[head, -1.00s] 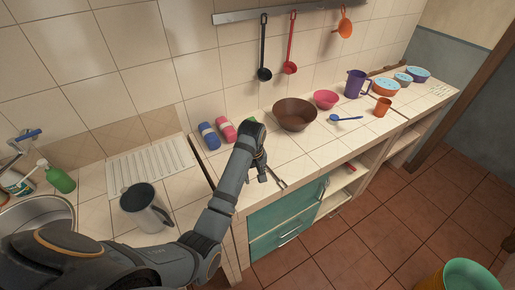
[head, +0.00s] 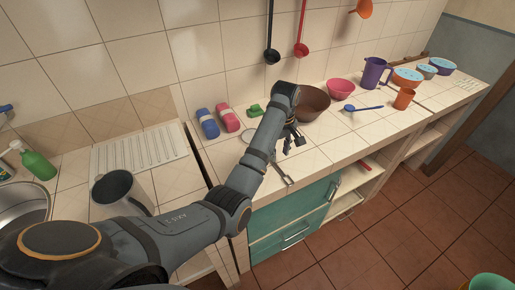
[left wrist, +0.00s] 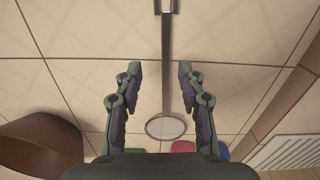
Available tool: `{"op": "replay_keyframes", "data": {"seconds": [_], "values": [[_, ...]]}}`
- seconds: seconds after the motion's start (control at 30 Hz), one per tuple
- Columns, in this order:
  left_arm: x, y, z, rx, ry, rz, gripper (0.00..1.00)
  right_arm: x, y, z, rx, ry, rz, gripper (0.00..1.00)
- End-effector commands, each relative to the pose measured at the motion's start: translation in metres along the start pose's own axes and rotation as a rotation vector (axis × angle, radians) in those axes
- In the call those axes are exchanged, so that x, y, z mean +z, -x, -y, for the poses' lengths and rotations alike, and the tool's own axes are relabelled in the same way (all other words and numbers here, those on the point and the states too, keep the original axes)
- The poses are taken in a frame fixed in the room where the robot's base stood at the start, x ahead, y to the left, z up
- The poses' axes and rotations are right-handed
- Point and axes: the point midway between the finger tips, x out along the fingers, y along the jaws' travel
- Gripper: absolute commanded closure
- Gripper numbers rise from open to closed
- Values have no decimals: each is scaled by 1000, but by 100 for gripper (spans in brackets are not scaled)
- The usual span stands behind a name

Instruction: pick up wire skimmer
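The wire skimmer lies on the tiled counter (head: 216,160). In the left wrist view its long handle (left wrist: 167,65) runs down the middle to a round head (left wrist: 166,128). My left gripper (head: 293,140) is above the counter, near the brown bowl. In the left wrist view its fingers (left wrist: 161,75) are apart, with the handle seen between them and nothing held. I cannot tell the exact height above the handle. My right gripper is not in view.
The brown bowl (head: 314,103) stands close beside my left gripper. A blue spoon (head: 361,108) lies to the right.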

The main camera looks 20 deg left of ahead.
Motion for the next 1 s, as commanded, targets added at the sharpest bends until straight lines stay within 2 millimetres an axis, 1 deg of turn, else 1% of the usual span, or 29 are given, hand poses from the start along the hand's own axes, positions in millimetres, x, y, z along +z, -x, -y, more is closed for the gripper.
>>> {"op": "replay_keyframes", "data": {"seconds": [0.03, 0.1, 0.27, 0.3, 0.33, 0.4, 0.57, 0.6, 0.63, 0.87, 0.9, 1.0], "values": [[0, -1, 0, 0, 0, 0, 60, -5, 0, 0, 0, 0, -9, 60], [-1, -9, 2, -1, 0, 0, 60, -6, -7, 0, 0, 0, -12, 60], [-4, -39, 9, -1, 0, 0, 60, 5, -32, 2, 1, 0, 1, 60], [-4, -38, 8, -2, -1, 1, 60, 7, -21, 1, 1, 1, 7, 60], [-4, -41, 8, -3, -1, 2, 60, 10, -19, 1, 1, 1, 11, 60], [-4, -48, 8, -1, 0, 1, 60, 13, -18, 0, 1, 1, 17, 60], [-4, -50, 8, 0, 0, 0, 60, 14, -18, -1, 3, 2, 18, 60], [-4, -50, 8, 0, 0, 0, 62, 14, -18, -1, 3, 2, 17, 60], [-4, -50, 8, 0, 0, 0, 66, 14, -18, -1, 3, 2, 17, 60], [-4, -50, 8, 0, 0, 0, 97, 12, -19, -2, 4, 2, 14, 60], [-4, -50, 8, 0, 0, 0, 100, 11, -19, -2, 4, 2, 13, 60], [-4, -50, 8, 0, 0, 0, 100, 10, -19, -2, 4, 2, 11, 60]]}}
